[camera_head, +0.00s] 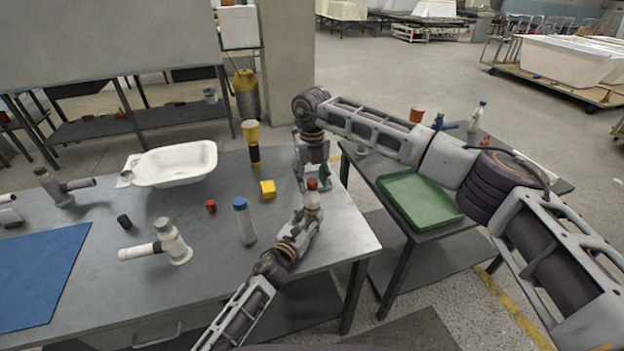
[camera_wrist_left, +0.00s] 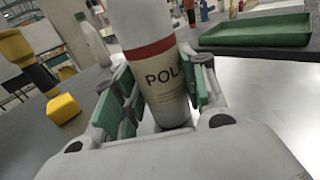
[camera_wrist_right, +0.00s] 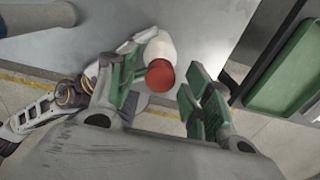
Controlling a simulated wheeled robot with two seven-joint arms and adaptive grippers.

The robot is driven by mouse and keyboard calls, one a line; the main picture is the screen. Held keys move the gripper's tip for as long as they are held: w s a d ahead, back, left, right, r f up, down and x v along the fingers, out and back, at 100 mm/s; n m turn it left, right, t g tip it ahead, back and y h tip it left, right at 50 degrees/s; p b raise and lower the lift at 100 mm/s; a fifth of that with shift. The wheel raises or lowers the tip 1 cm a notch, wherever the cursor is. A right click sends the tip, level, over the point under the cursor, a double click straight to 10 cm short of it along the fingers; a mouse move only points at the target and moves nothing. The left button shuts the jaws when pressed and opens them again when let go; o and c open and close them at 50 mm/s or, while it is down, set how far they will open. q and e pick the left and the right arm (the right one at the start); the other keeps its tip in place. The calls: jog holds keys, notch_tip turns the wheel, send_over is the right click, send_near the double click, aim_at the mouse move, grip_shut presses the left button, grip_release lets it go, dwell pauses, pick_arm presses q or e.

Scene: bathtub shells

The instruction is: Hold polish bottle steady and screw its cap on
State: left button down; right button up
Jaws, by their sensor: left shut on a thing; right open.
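The white polish bottle (camera_head: 312,200) stands upright near the right end of the table. Its red cap (camera_head: 312,184) sits on top; how tightly it sits I cannot tell. My left gripper (camera_head: 302,221) is shut on the bottle's lower body. In the left wrist view the bottle (camera_wrist_left: 150,60) shows a red band and a label reading "POL", with green finger pads on both sides. My right gripper (camera_head: 313,178) is open at the cap, pointing down. In the right wrist view the cap (camera_wrist_right: 160,76) lies between its spread fingers; contact is unclear.
A blue-capped grey bottle (camera_head: 244,222), a yellow block (camera_head: 268,189) and a red block (camera_head: 210,206) stand left of the bottle. A white basin (camera_head: 176,163) and blue mat (camera_head: 38,275) are farther left. A green tray (camera_head: 420,200) lies on the right table.

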notch_tip(320, 180, up, 12)
dwell(0.8)
pick_arm(q)
jog(key=c, duration=0.7)
grip_release()
jog(key=shift+c, duration=0.2)
jog(key=shift+v, duration=5.95)
jog(key=shift+s, duration=0.15)
pick_arm(e)
jog(key=shift+s+f, duration=0.1)
